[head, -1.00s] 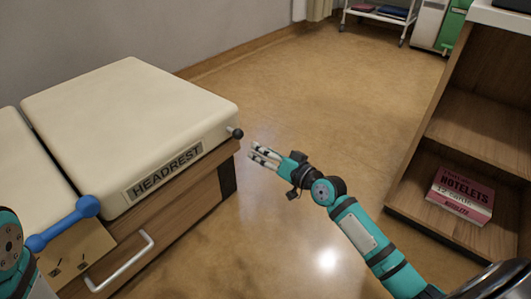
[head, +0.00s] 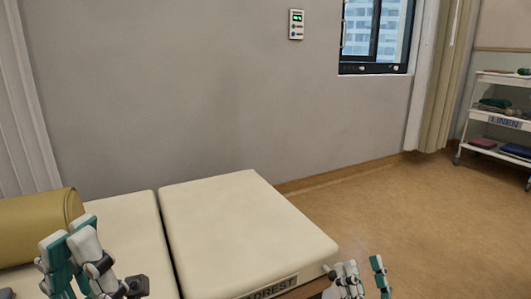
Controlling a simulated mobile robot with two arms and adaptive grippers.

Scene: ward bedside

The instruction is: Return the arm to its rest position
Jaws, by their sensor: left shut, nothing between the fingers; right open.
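My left gripper (head: 72,238) is at the lower left of the head view, fingers pointing up, in front of the cream bed. Its fingers are together with nothing between them. My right gripper (head: 363,270) is at the bottom edge, right of the bed's headrest corner. Its fingers point up, spread apart and empty. Most of both arms is below the picture, so their full pose is hidden.
A tan bolster (head: 35,225) lies at the left. A linen trolley (head: 500,125) stands at the far right. The brown floor (head: 420,215) between is clear.

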